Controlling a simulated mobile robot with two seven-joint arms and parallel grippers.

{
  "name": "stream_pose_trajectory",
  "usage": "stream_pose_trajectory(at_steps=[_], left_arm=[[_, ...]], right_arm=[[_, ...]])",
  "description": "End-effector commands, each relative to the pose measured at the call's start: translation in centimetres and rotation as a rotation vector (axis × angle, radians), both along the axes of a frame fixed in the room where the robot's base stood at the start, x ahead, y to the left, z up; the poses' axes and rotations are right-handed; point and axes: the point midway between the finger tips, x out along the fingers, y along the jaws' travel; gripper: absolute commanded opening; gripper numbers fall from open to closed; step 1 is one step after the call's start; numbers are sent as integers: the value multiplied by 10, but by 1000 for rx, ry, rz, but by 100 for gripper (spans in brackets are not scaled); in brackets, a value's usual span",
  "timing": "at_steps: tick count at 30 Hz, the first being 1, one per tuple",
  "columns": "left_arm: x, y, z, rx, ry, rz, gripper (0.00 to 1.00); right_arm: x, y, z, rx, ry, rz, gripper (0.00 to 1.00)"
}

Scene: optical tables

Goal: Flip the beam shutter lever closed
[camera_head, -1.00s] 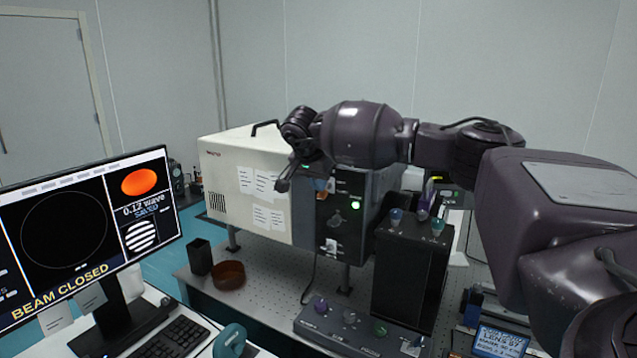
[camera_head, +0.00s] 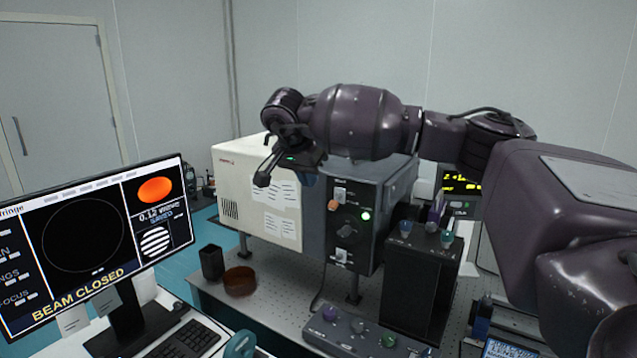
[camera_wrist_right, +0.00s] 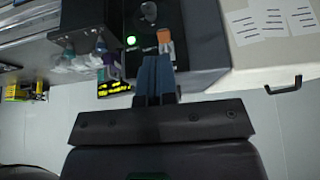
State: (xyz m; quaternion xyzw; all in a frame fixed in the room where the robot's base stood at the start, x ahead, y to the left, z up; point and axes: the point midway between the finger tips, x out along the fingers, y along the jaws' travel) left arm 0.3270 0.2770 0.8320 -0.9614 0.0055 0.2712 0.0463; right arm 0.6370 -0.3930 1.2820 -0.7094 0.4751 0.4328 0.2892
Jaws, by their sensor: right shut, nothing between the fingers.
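The beam shutter lever, with an orange tip (camera_head: 334,205), is on the dark front panel (camera_head: 350,229) of the white box. The orange tip also shows in the right wrist view (camera_wrist_right: 165,36), just beyond the fingertips. My right gripper (camera_head: 263,179) is shut and empty, in front of the white box and left of the lever in the head view. Its dark fingers lie together in the wrist view (camera_wrist_right: 155,72). They look apart from the lever, but the gap's depth is unclear. The monitor (camera_head: 90,245) reads "BEAM CLOSED". My left gripper is out of view.
A green light (camera_head: 366,216) and a dark knob (camera_head: 348,228) share the panel. Black cup (camera_head: 212,262) and brown dish (camera_head: 240,281) stand on the perforated table. A knobbed control box (camera_head: 350,333) and a tall black box (camera_head: 418,290) stand in front and right.

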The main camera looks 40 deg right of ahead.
Motion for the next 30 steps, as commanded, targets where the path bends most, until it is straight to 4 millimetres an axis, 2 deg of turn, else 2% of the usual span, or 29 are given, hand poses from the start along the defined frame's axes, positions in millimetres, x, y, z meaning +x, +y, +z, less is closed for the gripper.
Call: stream_pose_trajectory(at_steps=[7, 26, 30], left_arm=[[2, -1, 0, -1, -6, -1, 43], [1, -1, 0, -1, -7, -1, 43], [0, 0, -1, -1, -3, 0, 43]], right_arm=[[-6, 14, 8, -1, -1, 0, 0], [-6, 15, 9, 2, -8, -16, 0], [5, 26, 6, 93, -106, -72, 0]])
